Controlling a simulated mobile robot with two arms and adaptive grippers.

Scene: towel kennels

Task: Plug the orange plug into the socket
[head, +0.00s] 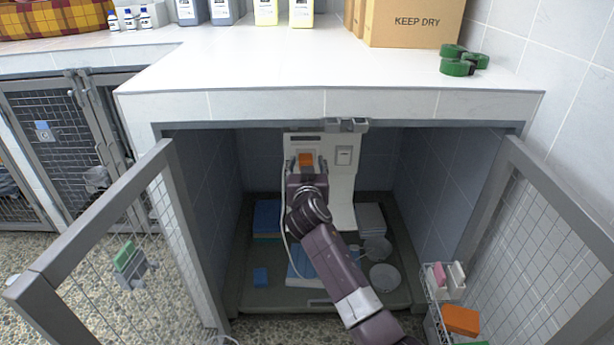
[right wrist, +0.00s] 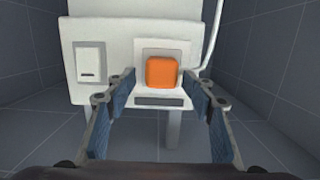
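The orange plug (head: 305,159) sits at a square socket plate on a white unit (head: 341,190) inside the open kennel. In the right wrist view the plug (right wrist: 161,72) covers the middle of the socket plate (right wrist: 174,47); I cannot tell how deep it sits. My right gripper (head: 305,170) is in front of the plug. In the wrist view its fingers (right wrist: 159,82) are spread on either side, with visible gaps to the plug, and hold nothing. The socket's holes are hidden. My left gripper is not in view.
A white switch (head: 344,155) is beside the socket. A white cord (head: 291,249) hangs down the unit's left side. Kennel walls and open mesh doors (head: 95,240) flank my arm. Blue towels (head: 267,218) and grey discs (head: 385,277) lie on the kennel floor.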

